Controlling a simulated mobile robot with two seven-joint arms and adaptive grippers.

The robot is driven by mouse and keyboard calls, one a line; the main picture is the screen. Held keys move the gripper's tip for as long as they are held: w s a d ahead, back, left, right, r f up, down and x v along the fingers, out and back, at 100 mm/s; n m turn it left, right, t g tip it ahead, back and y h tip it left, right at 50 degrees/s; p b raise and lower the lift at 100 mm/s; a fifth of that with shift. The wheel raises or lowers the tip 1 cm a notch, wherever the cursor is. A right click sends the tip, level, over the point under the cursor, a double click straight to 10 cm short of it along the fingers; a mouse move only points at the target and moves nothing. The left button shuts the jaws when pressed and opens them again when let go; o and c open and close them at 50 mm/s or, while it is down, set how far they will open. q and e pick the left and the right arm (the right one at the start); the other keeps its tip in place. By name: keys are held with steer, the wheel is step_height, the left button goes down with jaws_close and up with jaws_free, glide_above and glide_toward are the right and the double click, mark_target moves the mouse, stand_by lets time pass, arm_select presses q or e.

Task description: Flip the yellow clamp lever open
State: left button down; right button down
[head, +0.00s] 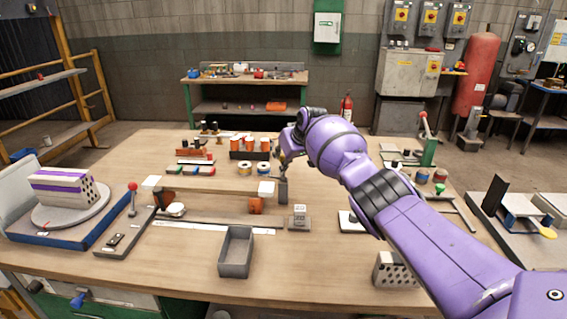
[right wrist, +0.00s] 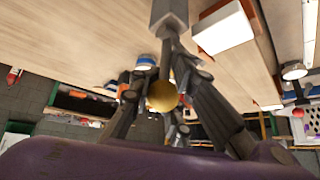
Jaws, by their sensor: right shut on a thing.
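The yellow clamp lever's round knob (right wrist: 162,96) sits between my right gripper's fingers in the right wrist view. Its thin dark shaft (right wrist: 166,58) runs to a grey block (right wrist: 170,14). In the head view this grey block (head: 283,191) stands on the wooden table, just below my right gripper (head: 284,163). The right gripper is shut on the lever by its knob; the fingers also flank it in the right wrist view (right wrist: 165,100). The knob is hidden behind the fingers in the head view. My left gripper is not in view.
A white block (head: 265,187) over an orange part (head: 256,205) stands close left of the gripper. A grey open bin (head: 236,250) is nearer the front edge. A red-knobbed lever (head: 132,195) is at left. Orange-topped cylinders (head: 249,144) stand behind. The front right table has bare patches.

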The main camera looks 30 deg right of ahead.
steer(key=shift+s+d+f, duration=0.1)
steer(key=shift+s+f, duration=0.05)
steer(key=shift+f, duration=0.15)
steer(key=c, duration=1.7)
jaws_free()
steer(key=shift+o, duration=0.2)
steer(key=shift+r, duration=0.2)
steer(key=shift+r, duration=0.15)
steer(key=v, duration=1.1)
steer(key=shift+r, duration=0.2)
